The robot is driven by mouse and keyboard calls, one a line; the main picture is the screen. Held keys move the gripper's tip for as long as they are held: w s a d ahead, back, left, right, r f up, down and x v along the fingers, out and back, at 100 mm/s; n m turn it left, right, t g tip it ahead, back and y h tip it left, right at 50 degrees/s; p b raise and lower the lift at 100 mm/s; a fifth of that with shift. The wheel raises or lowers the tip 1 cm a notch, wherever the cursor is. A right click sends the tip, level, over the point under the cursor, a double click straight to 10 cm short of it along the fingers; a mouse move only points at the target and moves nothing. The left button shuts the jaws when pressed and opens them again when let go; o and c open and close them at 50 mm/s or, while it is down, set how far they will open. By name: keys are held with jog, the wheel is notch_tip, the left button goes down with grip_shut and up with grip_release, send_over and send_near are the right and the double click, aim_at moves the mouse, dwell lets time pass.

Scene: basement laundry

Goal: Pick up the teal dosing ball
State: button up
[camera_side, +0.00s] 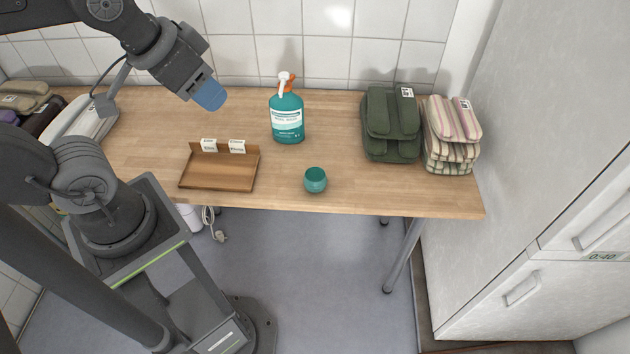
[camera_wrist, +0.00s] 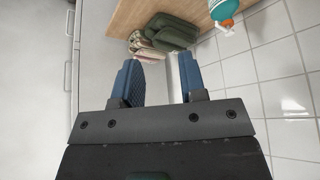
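The teal dosing ball (camera_side: 315,180) is a small open-topped cup shape. It stands on the wooden table (camera_side: 340,203) near its front edge in the side view, right of the wooden tray. It cannot be made out in the wrist view. My gripper (camera_side: 210,95) is up at the left, above the table and well apart from the ball. In the wrist view its two blue fingers (camera_wrist: 160,82) stand apart with nothing between them, so it is open and empty.
A teal bottle with an orange-and-white pump (camera_side: 287,113) stands behind the ball. A wooden tray (camera_side: 220,172) with two white labels is at left. Folded green cloths (camera_side: 390,135) and striped cloths (camera_side: 450,147) are at right. Table around the ball is clear.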

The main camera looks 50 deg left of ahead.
jog(key=shift+c, duration=1.2)
jog(key=m+g, duration=0.6)
jog(key=m, duration=1)
send_over(310, 190)
notch_tip(310, 190, down, 21)
notch_tip(310, 190, down, 8)
jog(key=shift+a+f, duration=0.15)
jog(key=shift+f, duration=0.1)
jog(key=shift+w+a+f, duration=0.1)
jog(key=shift+w+f, duration=0.05)
jog(key=shift+f, duration=1.25)
jog(key=shift+w+a+f, duration=0.1)
jog(key=shift+f, duration=1.25)
grip_shut()
